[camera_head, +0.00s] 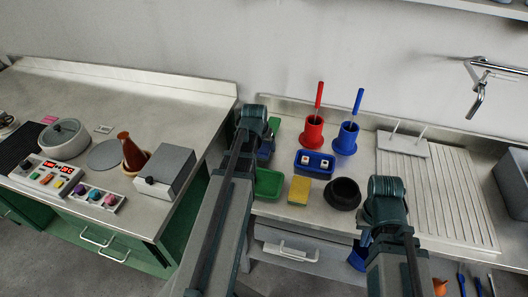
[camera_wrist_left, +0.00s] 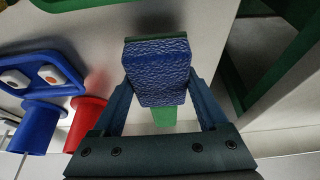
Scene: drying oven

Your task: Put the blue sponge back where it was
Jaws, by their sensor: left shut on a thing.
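The blue sponge (camera_wrist_left: 158,72) is pinched between the two blue fingers of my left gripper (camera_wrist_left: 160,92) in the left wrist view. In the head view my left gripper (camera_head: 264,150) is at the left end of the sink counter, above and behind the green tray (camera_head: 268,184); the arm hides much of it. A yellow sponge (camera_head: 299,191) lies on the counter to the right of the green tray. My right gripper (camera_head: 362,249) is low in front of the counter, mostly hidden by its own arm, so its jaws do not show clearly.
A blue caddy (camera_head: 314,164), a black bowl (camera_head: 343,193), a red cup (camera_head: 312,134) and a blue cup (camera_head: 346,138) with brushes stand nearby. A green item (camera_head: 274,123) is behind my left gripper. A grey box (camera_head: 165,172) stands on the left bench, across a gap.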

